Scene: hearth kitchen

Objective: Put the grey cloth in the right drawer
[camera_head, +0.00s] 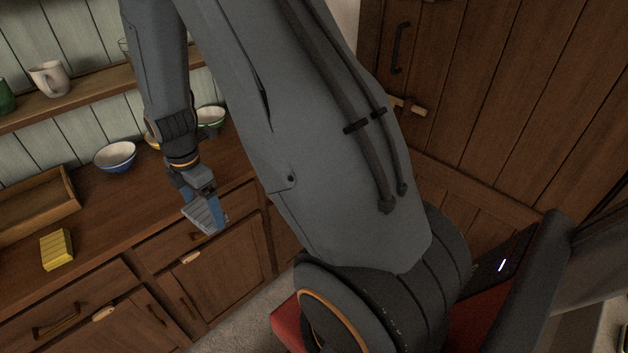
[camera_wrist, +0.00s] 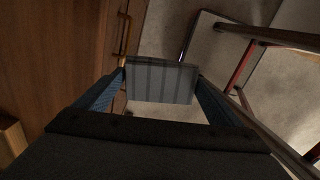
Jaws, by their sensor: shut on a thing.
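My gripper (camera_head: 204,208) is shut on the grey cloth (camera_head: 207,217), a flat grey striped piece held just off the front edge of the counter. In the wrist view the cloth (camera_wrist: 160,82) spans between the two blue fingers of my gripper (camera_wrist: 160,90). The right drawer (camera_head: 195,240) is below the counter, partly behind the gripper and cloth in the head view; it looks shut. In the wrist view a brass handle (camera_wrist: 123,35) shows on a wooden front left of the cloth.
The counter (camera_head: 115,205) holds a yellow sponge (camera_head: 57,249), a wooden tray (camera_head: 38,235), a blue bowl (camera_head: 115,157) and a green-rimmed bowl (camera_head: 211,118). The left drawer (camera_head: 75,310) is shut. A shelf above holds a white mug (camera_head: 49,79). A wooden door (camera_head: 480,80) stands at right.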

